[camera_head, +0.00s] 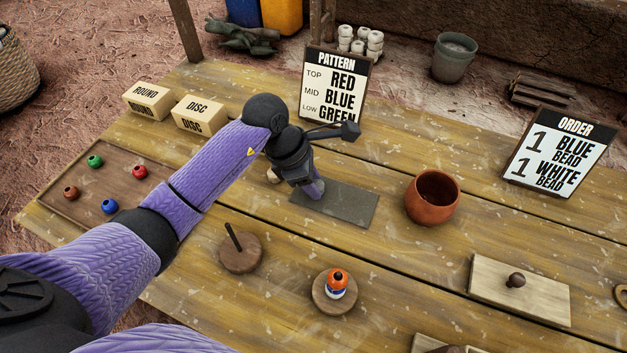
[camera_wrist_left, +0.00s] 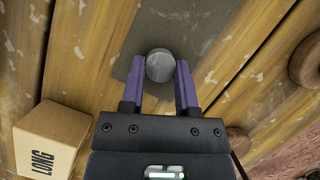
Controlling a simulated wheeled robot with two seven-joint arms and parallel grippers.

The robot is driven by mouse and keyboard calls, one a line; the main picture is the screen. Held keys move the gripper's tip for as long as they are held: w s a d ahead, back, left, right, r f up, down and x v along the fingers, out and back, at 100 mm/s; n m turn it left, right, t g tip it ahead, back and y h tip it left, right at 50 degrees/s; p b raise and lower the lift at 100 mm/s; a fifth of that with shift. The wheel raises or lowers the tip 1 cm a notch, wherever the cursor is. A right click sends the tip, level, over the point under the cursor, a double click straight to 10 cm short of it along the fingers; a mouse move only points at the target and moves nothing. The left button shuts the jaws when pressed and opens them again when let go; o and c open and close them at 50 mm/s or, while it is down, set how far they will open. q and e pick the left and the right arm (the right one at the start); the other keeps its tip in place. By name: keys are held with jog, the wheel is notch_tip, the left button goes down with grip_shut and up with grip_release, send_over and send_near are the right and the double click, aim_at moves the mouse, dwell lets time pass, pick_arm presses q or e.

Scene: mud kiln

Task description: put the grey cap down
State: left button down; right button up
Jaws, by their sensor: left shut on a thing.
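My left gripper (camera_head: 315,190) points down over the grey mat (camera_head: 352,207) on the table. In the left wrist view the round grey cap (camera_wrist_left: 159,66) sits between the two purple fingers, which are shut on it. The mat (camera_wrist_left: 205,22) lies beneath the cap there. I cannot tell whether the cap touches the mat. In the head view the cap is hidden by the gripper. My right gripper is not in view.
A reddish clay pot (camera_head: 432,197) stands right of the mat. A peg base (camera_head: 241,253) and a stand with stacked beads (camera_head: 336,291) are nearer. A bead tray (camera_head: 75,195) is at left. A LONG box (camera_wrist_left: 50,140) shows in the wrist view.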

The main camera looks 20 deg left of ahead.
pick_arm(q)
jog(key=c, duration=0.7)
grip_release()
jog(key=shift+o, duration=1.7)
jog(key=shift+r, duration=0.1)
jog(key=p+v, duration=0.3)
jog(key=v, duration=0.9)
jog(key=shift+p, duration=0.3)
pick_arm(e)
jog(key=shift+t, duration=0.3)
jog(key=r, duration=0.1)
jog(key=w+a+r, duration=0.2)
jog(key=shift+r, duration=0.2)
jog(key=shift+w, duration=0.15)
